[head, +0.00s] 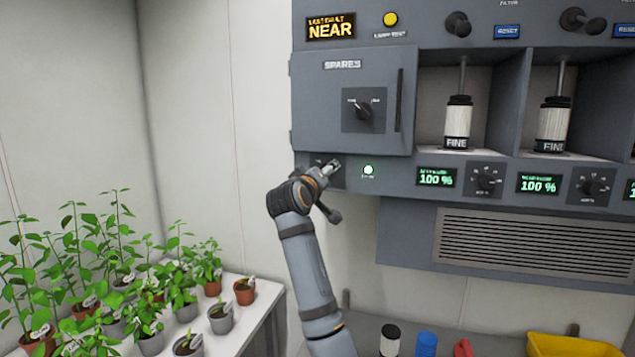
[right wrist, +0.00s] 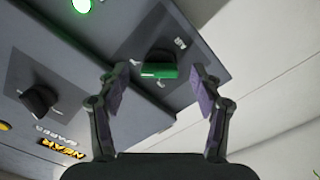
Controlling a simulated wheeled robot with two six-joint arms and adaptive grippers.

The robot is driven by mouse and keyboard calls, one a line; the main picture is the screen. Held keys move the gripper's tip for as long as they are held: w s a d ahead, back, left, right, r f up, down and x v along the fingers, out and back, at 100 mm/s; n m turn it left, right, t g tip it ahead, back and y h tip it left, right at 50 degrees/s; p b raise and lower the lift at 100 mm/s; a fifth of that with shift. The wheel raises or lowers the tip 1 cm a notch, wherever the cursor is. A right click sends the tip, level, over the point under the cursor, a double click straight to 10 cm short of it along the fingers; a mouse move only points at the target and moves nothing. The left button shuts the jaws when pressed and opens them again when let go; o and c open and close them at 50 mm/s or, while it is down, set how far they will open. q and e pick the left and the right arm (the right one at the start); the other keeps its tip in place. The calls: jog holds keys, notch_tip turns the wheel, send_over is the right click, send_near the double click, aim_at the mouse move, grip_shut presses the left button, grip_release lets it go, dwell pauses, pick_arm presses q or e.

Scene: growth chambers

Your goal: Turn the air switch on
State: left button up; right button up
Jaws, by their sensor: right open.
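The air switch is a dark rotary knob with a green bar-shaped face (right wrist: 158,71) on a grey plate at the panel's lower left corner. In the head view its plate (head: 322,161) is largely covered by my right gripper (head: 331,188). A lit green lamp (head: 368,170) is just right of it, and that lamp also shows in the right wrist view (right wrist: 82,5). In the right wrist view my right gripper (right wrist: 162,76) is open, with one finger on each side of the knob. I cannot tell whether they touch it. My left gripper is not in view.
A spares door (head: 345,136) with its own knob (head: 362,110) is just above. Filter bays with dials (head: 487,179) and displays reading 100 % are to the right. Potted plants (head: 150,316) stand on a bench at lower left. A yellow bin (head: 570,346) is at lower right.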

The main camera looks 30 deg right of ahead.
jog(key=v, duration=1)
jog(key=shift+a, duration=0.1)
